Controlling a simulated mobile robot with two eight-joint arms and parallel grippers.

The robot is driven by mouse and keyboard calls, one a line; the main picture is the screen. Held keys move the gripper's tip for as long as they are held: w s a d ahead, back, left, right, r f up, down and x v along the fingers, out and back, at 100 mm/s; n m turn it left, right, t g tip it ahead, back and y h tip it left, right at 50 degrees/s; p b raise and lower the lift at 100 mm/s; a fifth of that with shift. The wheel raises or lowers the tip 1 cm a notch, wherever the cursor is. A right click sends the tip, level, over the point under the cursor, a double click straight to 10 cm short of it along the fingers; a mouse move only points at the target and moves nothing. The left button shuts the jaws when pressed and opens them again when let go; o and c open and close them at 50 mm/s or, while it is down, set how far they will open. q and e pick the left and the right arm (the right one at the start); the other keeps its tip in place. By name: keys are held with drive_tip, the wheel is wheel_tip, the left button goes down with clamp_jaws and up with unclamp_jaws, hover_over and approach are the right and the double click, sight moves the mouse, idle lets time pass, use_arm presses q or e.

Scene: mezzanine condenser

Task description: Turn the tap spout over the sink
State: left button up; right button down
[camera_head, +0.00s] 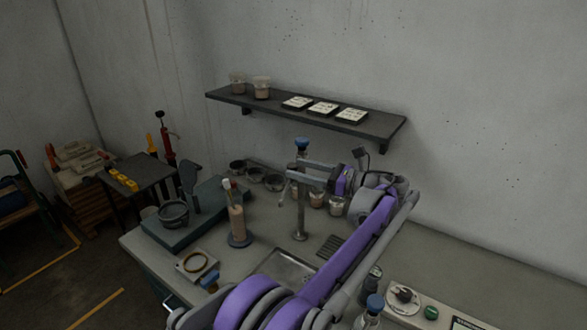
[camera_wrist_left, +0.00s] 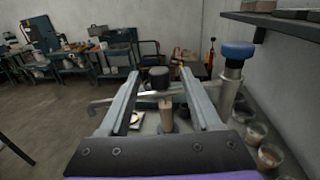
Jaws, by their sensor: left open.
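The tap (camera_head: 300,220) stands upright behind the sink (camera_head: 283,268), with a blue knob on top. In the left wrist view the tap column (camera_wrist_left: 226,95) is right of my gripper. Its thin spout (camera_wrist_left: 105,103) runs left from the column, crossing behind my fingers, with its end past the left finger. My left gripper (camera_head: 296,170) is open at the tap, pointing left in the head view, and partly hides the spout there. It also shows in the left wrist view (camera_wrist_left: 158,72), with its fingers apart. I cannot tell whether a finger touches the spout. My right gripper is not in view.
A bottle on a blue base (camera_head: 238,225) stands left of the tap. Several small cups (camera_head: 273,182) line the wall side. A shelf (camera_head: 380,127) with jars and white trays is above. A blue-capped bottle (camera_head: 371,312) stands at the front. A grille (camera_head: 330,246) lies beside the sink.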

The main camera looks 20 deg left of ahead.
use_arm(q)
drive_tip(key=d, duration=0.8)
drive_tip(key=shift+s, duration=0.1)
drive_tip(key=s+a+f+n+t+h, duration=0.1)
drive_tip(key=s+a+f+n+h, duration=0.25)
drive_tip(key=s+f+h, duration=0.35)
drive_tip(key=s+a+f+n+t+h, duration=0.1)
drive_tip(key=s+a+f+n+h, duration=0.2)
drive_tip(key=s, duration=0.5)
drive_tip(key=s+d+f+n+t+h, duration=0.1)
drive_tip(key=s+d+f+n+h, duration=0.2)
drive_tip(key=s+f+n, duration=0.3)
drive_tip(key=s+d+f+n+t+h, duration=0.2)
drive_tip(key=s+f+n+h, duration=0.3)
drive_tip(key=s+f, duration=0.5)
drive_tip(key=shift+s+d+n, duration=0.35)
drive_tip(key=shift+s+d, duration=0.3)
drive_tip(key=shift+d, duration=0.15)
